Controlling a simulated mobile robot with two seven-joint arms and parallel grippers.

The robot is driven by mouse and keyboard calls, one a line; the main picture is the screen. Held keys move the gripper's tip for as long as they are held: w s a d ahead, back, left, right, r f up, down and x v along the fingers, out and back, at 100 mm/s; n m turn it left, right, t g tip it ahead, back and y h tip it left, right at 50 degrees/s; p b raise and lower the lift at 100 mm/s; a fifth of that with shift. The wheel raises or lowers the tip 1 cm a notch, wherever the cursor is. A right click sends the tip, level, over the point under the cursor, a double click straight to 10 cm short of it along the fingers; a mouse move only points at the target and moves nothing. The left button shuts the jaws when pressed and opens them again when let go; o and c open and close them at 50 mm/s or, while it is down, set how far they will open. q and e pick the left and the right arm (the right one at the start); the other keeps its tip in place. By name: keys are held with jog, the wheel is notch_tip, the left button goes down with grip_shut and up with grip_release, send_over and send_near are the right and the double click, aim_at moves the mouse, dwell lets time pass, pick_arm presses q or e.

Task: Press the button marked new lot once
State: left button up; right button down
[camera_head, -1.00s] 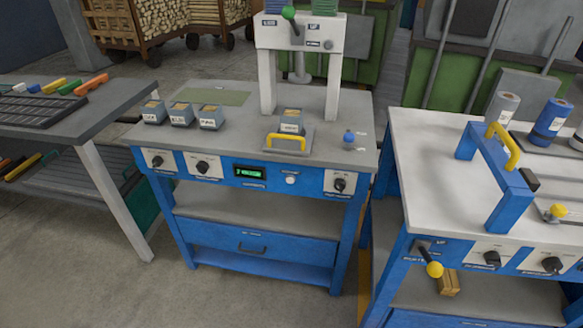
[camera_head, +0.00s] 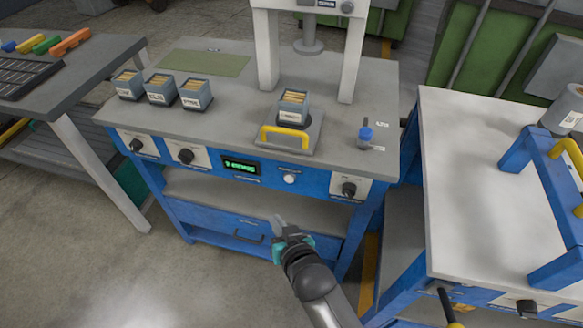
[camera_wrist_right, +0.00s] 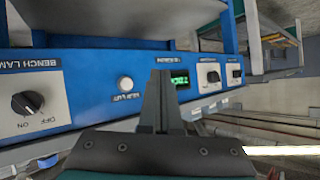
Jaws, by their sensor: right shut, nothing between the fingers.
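The new lot button (camera_head: 290,179) is a small round white button on the blue front panel of the middle bench, right of the green-lit display (camera_head: 240,167). In the right wrist view the white button (camera_wrist_right: 125,84) is left of my fingers, with a small label below it that I cannot read clearly; the display (camera_wrist_right: 180,79) is just right of the fingers. My right gripper (camera_head: 279,222) is shut and empty, in front of the bench, below the button and apart from it. My left gripper is not in view.
Black knobs sit on the panel on both sides, one under a bench lamp label (camera_wrist_right: 36,102) in the wrist view. On the bench top (camera_head: 225,118) are several grey boxes and a yellow-handled plate (camera_head: 286,137). A white-topped bench (camera_head: 470,190) stands at right.

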aim_at(289, 179)
jog(key=shift+a+r, duration=0.1)
jog(key=shift+r, duration=0.1)
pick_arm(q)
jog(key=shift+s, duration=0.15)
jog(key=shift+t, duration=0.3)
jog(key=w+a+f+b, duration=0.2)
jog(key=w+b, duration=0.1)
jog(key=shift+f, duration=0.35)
pick_arm(e)
jog(key=w+d, duration=0.2)
jog(key=w, duration=0.6)
jog(key=shift+w+d, duration=0.2)
jog(key=shift+d, duration=0.2)
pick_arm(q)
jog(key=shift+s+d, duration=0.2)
